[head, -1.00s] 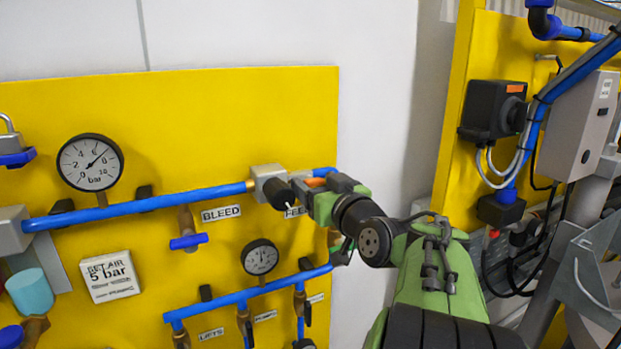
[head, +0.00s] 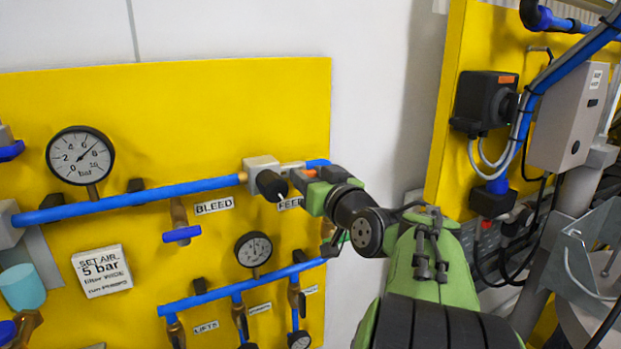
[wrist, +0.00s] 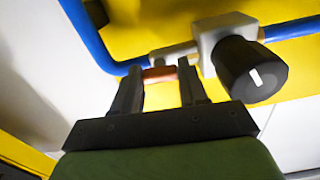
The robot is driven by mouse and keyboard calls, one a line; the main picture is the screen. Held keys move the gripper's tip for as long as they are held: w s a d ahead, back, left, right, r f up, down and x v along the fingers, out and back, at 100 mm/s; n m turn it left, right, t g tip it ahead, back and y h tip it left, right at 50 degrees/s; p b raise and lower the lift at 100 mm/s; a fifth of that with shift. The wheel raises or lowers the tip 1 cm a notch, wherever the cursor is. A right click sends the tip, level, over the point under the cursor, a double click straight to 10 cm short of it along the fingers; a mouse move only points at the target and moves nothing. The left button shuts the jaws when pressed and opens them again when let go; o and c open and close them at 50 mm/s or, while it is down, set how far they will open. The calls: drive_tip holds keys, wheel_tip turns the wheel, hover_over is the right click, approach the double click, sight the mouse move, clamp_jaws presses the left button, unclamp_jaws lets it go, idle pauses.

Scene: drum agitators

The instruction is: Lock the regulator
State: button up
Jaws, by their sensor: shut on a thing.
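A grey block fitting with a black round knob (head: 271,186), which looks like the regulator, sits on the blue pipe on the yellow panel. In the wrist view the knob (wrist: 252,70) has a white mark and stands right of my fingers. My gripper (head: 306,184) is just right of the knob, at the FEED label. In the wrist view my gripper (wrist: 160,82) is shut on a small orange part (wrist: 160,73) beside the grey fitting (wrist: 222,30). The fingers stand either side of it. Exact finger contact is hard to see.
A large gauge (head: 80,156) and the SET AIR 5 bar sign (head: 101,271) are at left. A blue-handled BLEED valve (head: 182,235), a small gauge (head: 253,249) and a lower blue pipe (head: 215,298) are below. A second panel (head: 446,150) stands at right.

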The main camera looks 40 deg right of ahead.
drive_tip(key=m, duration=0.4)
drive_tip(key=shift+b, duration=0.4)
drive_tip(key=m, duration=0.4)
drive_tip(key=shift+m, duration=0.3)
drive_tip(key=m, duration=0.4)
drive_tip(key=shift+m+p, duration=0.3)
drive_tip(key=shift+p, duration=0.1)
drive_tip(key=shift+m+p, duration=0.45)
drive_tip(key=shift+m, duration=1.45)
drive_tip(key=o, duration=1.1)
drive_tip(key=shift+c, duration=0.2)
